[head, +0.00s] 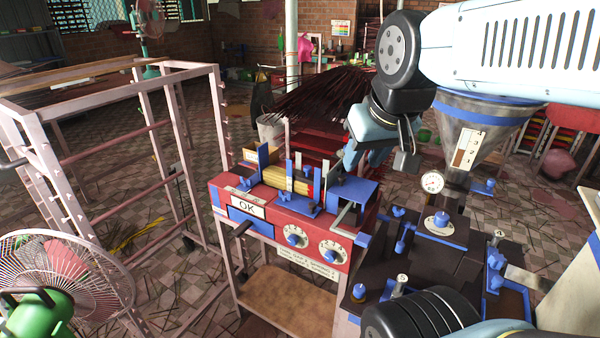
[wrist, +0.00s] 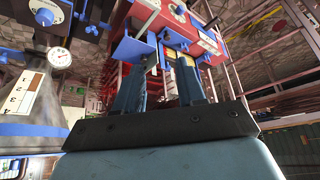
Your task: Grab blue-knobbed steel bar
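A grey steel bar (head: 343,214), bent like an L, sits at the right end of the red machine, beside a blue block. A small blue piece (head: 362,240) lies near its lower end; I cannot tell whether this is its knob. The bar seems to show also in the wrist view (wrist: 161,52), beyond the fingertips. My gripper (head: 376,160) is above and behind the machine's right end, apart from the bar. In the wrist view its two fingers (wrist: 158,72) stand apart with nothing held between them.
The red machine (head: 283,219) holds yellow sticks and has dials and an OK sign. A dark bench (head: 425,262) with blue knobs, a gauge (head: 432,182) and a steel funnel (head: 461,140) stands at right. A pink rack (head: 180,155) and a fan (head: 65,275) are at left.

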